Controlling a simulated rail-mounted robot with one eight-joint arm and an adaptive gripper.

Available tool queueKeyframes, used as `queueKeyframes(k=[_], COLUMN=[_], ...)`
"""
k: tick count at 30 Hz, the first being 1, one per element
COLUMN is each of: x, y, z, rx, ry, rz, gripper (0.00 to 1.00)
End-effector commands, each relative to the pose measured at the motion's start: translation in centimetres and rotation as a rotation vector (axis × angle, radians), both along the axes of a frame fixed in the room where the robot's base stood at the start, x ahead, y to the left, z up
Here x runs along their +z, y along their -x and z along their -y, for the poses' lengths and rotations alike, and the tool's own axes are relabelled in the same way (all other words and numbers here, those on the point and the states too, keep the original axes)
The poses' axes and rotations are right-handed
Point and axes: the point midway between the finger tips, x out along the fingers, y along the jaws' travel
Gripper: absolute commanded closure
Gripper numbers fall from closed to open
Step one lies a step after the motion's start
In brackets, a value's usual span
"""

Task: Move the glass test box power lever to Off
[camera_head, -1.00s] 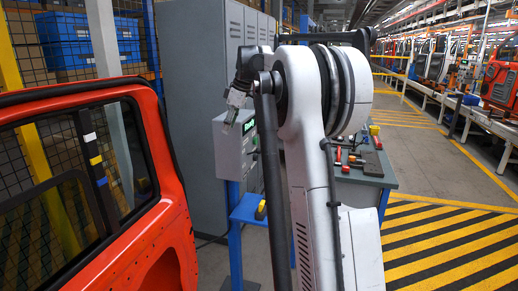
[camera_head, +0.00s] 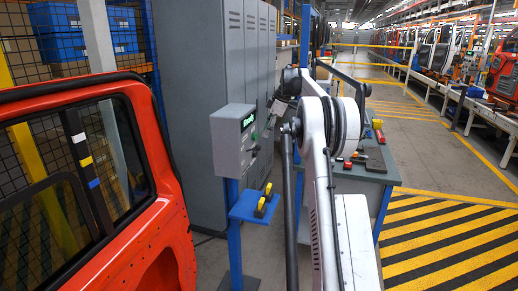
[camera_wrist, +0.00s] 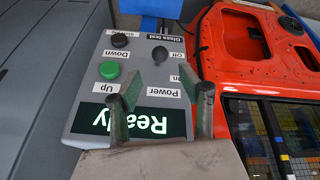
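The grey glass test box (camera_head: 234,141) stands on a blue post in the head view, its lit screen reading "Ready". In the wrist view, its panel (camera_wrist: 143,72) appears upside down. The power lever (camera_wrist: 160,55) is a dark knob beside the "Off" label (camera_wrist: 177,55), with "On" and "Power" nearer my gripper. The lever's base is hard to see, so its exact setting cannot be told. My gripper (camera_wrist: 161,95) is open and empty, its fingers spread in front of the panel around the "Power" label, apart from the lever.
A green Up button (camera_wrist: 109,70) and a dark Down button (camera_wrist: 120,40) sit beside the lever. An orange car door (camera_head: 150,230) stands left of the box. Grey cabinets (camera_head: 195,90) are behind, and a tool bench (camera_head: 365,180) is at right.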

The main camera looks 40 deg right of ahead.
Motion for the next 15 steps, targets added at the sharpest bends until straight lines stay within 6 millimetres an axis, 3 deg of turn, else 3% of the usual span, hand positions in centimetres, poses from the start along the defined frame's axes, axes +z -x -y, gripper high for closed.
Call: queueKeyframes(k=[9, 15], x=[-5.4, -7.8], y=[-2.0, -2.8], z=[-1.3, -1.9], rx=[0.001, 0.0], ry=[0.0, 0.001], rz=[0.0, 0.0], gripper=[0.61, 0.61])
